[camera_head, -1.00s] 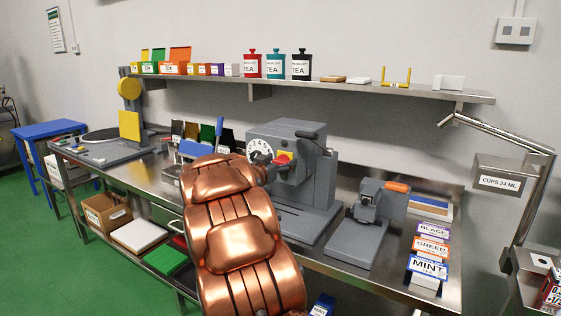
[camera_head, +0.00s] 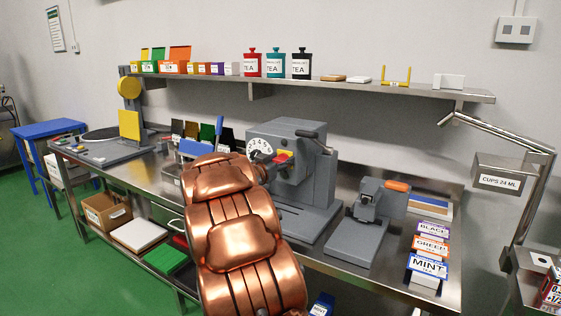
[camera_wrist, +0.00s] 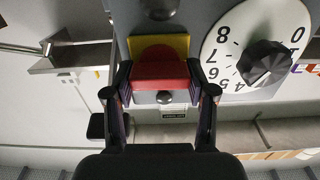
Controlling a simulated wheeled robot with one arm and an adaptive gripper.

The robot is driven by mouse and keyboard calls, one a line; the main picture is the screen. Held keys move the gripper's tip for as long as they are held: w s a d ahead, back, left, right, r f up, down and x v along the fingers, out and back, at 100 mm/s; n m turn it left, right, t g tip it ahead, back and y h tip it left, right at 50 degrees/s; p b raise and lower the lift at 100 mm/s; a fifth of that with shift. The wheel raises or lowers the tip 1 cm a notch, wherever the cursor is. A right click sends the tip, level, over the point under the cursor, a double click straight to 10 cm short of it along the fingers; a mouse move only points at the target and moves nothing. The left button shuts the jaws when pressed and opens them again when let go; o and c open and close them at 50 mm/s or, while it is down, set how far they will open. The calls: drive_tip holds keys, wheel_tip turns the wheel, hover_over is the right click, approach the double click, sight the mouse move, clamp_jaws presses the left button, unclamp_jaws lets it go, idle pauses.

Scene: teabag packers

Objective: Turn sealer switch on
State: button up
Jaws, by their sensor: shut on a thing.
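The sealer (camera_head: 302,205) is a grey machine standing on the steel bench, with a white numbered dial (camera_head: 260,150) on its front. Its red switch (camera_head: 281,158) sits on a yellow plate (camera_head: 287,153) to the right of the dial. In the wrist view the red switch (camera_wrist: 160,74) is close up, in front of the yellow plate (camera_wrist: 160,45), with the dial (camera_wrist: 250,45) to the right. My gripper (camera_wrist: 160,80) is shut on the red switch, one finger on each side. In the head view my copper arm hides most of the gripper.
A grey device with an orange handle (camera_head: 397,186) stands on the bench right of the sealer, beside tea boxes (camera_head: 428,264). A shelf (camera_head: 350,89) with tins and small boxes runs above. A black knob (camera_wrist: 265,62) projects from the dial close to my right-hand finger.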

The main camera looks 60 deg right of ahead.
drive_tip(key=shift+f+m, duration=0.1)
drive_tip(key=shift+m, duration=0.2)
drive_tip(key=m+b, duration=0.2)
drive_tip(key=m, duration=0.1)
drive_tip(key=m+b, duration=0.1)
drive_tip(key=b, duration=0.1)
drive_tip(key=shift+s+f+m, duration=0.1)
drive_tip(key=shift+f+m, duration=0.15)
drive_tip(key=shift+m, duration=0.05)
drive_tip(key=m+b, duration=0.3)
drive_tip(key=shift+m, duration=0.4)
drive_tip(key=m+b, duration=0.5)
drive_tip(key=shift+s+f, duration=0.15)
drive_tip(key=shift+f, duration=0.05)
drive_tip(key=shift+r+m+b, duration=0.1)
drive_tip(key=shift+m+b, duration=1.35)
drive_tip(key=shift+m, duration=0.45)
drive_tip(key=o, duration=1.2)
drive_tip(key=shift+r, duration=0.1)
drive_tip(key=shift+c, duration=0.2)
